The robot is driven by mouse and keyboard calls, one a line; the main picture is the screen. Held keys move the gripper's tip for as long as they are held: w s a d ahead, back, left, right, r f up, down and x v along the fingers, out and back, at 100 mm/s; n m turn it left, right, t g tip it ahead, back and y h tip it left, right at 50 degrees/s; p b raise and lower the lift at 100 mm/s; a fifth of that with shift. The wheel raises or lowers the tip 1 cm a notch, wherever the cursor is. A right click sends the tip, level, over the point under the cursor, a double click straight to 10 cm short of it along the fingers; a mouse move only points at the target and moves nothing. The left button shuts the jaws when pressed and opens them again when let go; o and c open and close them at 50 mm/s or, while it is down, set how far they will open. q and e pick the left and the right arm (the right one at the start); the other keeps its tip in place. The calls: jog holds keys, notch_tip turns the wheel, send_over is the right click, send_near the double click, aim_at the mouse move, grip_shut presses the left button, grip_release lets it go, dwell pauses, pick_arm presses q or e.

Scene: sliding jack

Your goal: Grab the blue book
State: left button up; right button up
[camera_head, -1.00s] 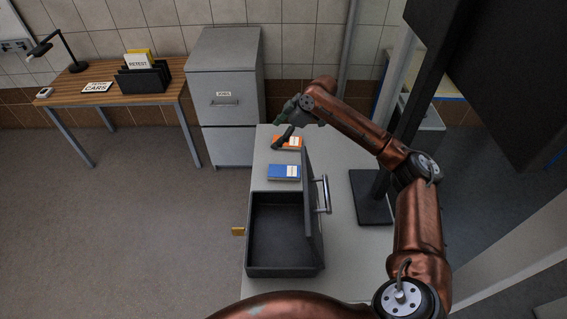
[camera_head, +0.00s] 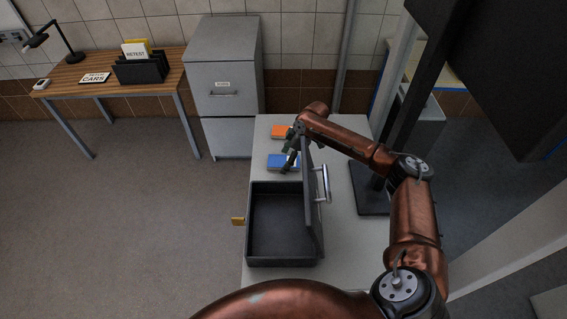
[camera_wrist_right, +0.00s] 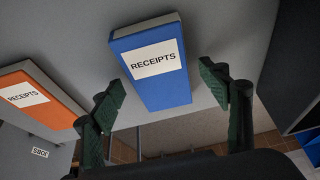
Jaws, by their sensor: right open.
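The blue book (camera_head: 278,161) lies flat on the grey table, just beyond the open dark box. In the right wrist view the blue book (camera_wrist_right: 152,62) has a white label reading RECEIPTS and shows between and beyond the two green fingers. My right gripper (camera_head: 288,165) is over the blue book's right part in the head view and hides some of it. In the wrist view my right gripper (camera_wrist_right: 170,105) is open, with nothing held between its fingers. I cannot tell its exact height above the book. My left gripper is not in view.
An orange book (camera_head: 279,131), also labelled RECEIPTS, lies farther back on the table. A dark open box (camera_head: 283,262) with its lid (camera_head: 312,205) raised stands nearer. A grey filing cabinet (camera_head: 224,75) stands behind the table. A black stand (camera_head: 371,203) is at the right.

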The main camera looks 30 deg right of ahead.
jog(key=shift+c, duration=0.6)
jog(key=c, duration=1.2)
